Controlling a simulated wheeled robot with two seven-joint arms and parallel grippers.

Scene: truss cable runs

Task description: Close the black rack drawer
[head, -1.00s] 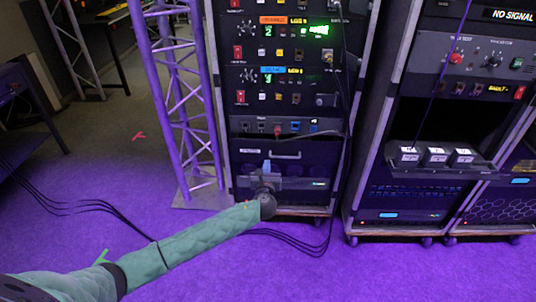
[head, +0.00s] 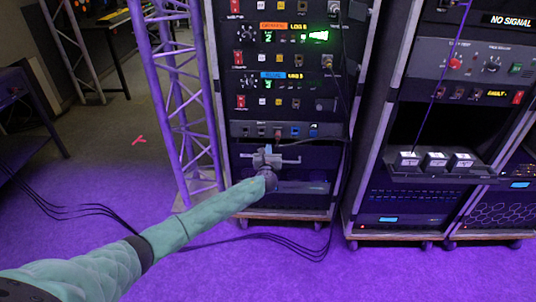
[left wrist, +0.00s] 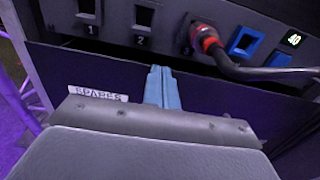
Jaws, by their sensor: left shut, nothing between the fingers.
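The black rack drawer (head: 315,172) is in the lower part of the left rack, below a strip of ports. Its pale bar handle (head: 292,161) shows beside my gripper. In the left wrist view its dark front (left wrist: 215,92) lies beyond my fingers, with a "SPARES" label (left wrist: 97,93) partly covered by my gripper body. I cannot tell how far the drawer stands out. My left gripper (head: 267,152) is shut and empty, in front of the drawer's upper left part. Its bluish fingertips (left wrist: 161,76) are together at the drawer front; contact is unclear. My right gripper is not in view.
A port strip with a red-collared plug and black cable (left wrist: 207,40) is just above the drawer. A truss tower (head: 180,110) stands left of the rack. Cables (head: 275,237) lie on the purple floor. Another rack (head: 400,205) stands to the right.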

